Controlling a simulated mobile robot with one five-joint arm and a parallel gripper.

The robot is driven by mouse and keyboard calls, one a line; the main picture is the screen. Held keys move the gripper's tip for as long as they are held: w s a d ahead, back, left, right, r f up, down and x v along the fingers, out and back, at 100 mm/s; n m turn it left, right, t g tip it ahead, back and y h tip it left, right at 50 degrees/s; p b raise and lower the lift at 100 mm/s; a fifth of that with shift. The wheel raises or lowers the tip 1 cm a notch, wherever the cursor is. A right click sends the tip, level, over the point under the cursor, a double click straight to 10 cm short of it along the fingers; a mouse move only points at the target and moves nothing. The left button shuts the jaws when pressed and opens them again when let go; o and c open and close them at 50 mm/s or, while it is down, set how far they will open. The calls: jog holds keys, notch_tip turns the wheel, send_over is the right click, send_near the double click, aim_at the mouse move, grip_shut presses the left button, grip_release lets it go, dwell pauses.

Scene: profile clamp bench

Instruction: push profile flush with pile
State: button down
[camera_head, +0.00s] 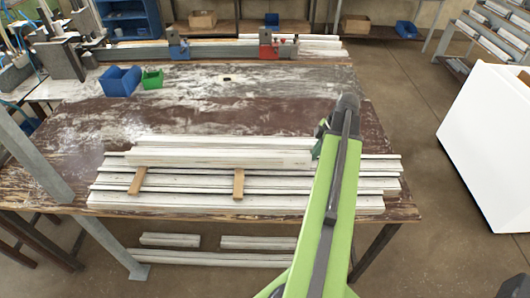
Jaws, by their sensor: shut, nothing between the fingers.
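A long whitish profile (215,158) lies on top of the pile, with another length (210,141) just behind it. The pile (130,200) of similar profiles lies near the front edge of the workbench. Its lower profiles extend past the top profile at both ends. Wooden spacer strips (239,184) lie across it. My gripper (318,150) is at the right end of the top profile, shut and empty. My green arm hides much of the gripper and part of the pile's right side. I cannot tell whether the gripper touches the profile.
The workbench (220,105) is clear behind the pile. A blue bin (120,81) and a green bin (152,79) stand at its back left. Blue and red clamps (268,50) stand along the rear. A white cabinet (490,145) stands at the right.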

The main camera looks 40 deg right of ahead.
jog(key=shift+w+a, duration=1.55)
jog(key=shift+a, duration=0.3)
jog(key=shift+w+a, duration=1.5)
jog(key=shift+a, duration=0.3)
jog(key=shift+w+a, duration=1.55)
jog(key=shift+a, duration=0.3)
jog(key=shift+w+a, duration=0.35)
jog(key=shift+a, duration=0.05)
jog(key=shift+s+d, duration=0.5)
jog(key=shift+d, duration=0.1)
notch_tip(320, 180, up, 7)
jog(key=p, duration=0.7)
jog(key=shift+r, duration=0.15)
